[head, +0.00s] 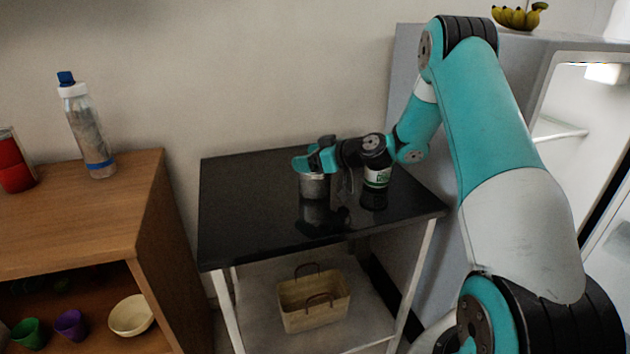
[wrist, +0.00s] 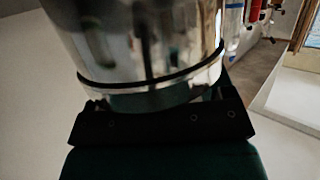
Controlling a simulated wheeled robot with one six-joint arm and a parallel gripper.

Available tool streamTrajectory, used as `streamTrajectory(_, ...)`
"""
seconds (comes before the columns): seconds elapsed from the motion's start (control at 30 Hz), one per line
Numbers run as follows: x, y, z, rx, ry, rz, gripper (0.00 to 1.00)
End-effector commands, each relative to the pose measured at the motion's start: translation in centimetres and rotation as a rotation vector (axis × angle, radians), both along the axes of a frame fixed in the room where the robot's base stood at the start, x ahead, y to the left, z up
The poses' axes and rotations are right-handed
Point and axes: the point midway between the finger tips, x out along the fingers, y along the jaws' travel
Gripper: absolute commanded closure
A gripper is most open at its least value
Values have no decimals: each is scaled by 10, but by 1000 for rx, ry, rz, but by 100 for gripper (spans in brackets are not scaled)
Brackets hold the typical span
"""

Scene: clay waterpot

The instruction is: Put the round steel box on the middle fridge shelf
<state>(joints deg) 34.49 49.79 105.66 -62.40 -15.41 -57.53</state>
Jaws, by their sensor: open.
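The round steel box (head: 314,187) stands upright on the black table top, partly hidden by my gripper (head: 326,163). My gripper is open, with its jaws at the box's upper part. In the wrist view the shiny box (wrist: 140,45) fills the upper middle, with a dark band around it. It sits right in front of my gripper (wrist: 155,103); whether the fingers touch it I cannot tell. The fridge (head: 585,75) stands open at the right, with a pale shelf (head: 558,129) inside. My arm hides part of the fridge.
A basket (head: 313,300) sits on the lower shelf. A wooden cabinet (head: 150,215) is at left. Bananas (head: 518,17) lie on the fridge top.

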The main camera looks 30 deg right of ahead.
Motion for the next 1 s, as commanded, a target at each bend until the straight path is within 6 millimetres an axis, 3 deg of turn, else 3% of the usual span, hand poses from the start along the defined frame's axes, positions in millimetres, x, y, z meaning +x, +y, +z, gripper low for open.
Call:
streamTrajectory(0.2, 1, 0, 0, 0, 0, 0, 28)
streamTrajectory(0.5, 0, 0, -1, 0, 2, 0, 96)
streamTrajectory(0.53, 0, 0, -1, 0, 2, 0, 100)
streamTrajectory(1.0, 0, 0, 5, -2, 3, -1, 100)
